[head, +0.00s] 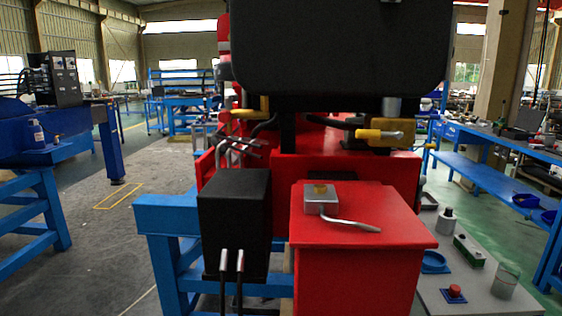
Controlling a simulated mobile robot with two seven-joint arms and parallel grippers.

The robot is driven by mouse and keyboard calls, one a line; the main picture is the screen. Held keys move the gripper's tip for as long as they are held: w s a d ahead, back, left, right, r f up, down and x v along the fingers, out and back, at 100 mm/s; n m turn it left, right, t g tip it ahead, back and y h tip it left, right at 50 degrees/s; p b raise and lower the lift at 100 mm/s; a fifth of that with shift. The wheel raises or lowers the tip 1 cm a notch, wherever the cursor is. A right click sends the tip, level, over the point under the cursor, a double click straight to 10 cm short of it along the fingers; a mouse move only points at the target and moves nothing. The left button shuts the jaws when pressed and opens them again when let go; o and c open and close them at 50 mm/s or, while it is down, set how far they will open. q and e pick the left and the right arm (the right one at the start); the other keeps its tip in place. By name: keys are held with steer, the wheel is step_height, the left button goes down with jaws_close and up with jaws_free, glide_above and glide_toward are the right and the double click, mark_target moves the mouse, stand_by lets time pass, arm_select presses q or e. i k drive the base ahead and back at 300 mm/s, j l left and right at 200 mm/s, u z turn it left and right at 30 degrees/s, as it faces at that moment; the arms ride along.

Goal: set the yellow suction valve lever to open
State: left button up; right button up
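A yellow piece with a silver end (378,135) sticks out sideways on the right, just below a large black body (340,50). A grey block (321,200) with a yellow round top (319,188) sits on a red cabinet (365,205); a bent silver lever (350,222) extends from it to the right and toward me. A second yellow part (242,113) shows at the left of the red machine. I cannot tell for sure which is the suction valve lever, nor its set position. Neither of my grippers is in view.
A black box (235,215) on a blue frame (165,215) stands left of the cabinet, with silver rods at its front. A low grey surface (470,295) at right holds bottles, a red button (454,289) and a green block (469,248).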

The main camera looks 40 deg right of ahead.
mark_target(359, 133)
steer(key=i+j+z, duration=0.1)
steer(key=z, duration=0.4)
steer(key=i+j+z, duration=0.2)
steer(key=z, duration=0.25)
steer(key=i+j+z, duration=0.15)
steer(key=z, duration=0.35)
steer(key=j+z, duration=0.3)
steer(key=z, duration=0.15)
steer(key=i+j+z, duration=0.1)
steer(key=j+z, duration=0.2)
steer(key=z, duration=0.2)
steer(key=j+z, duration=0.25)
steer(key=z, duration=0.2)
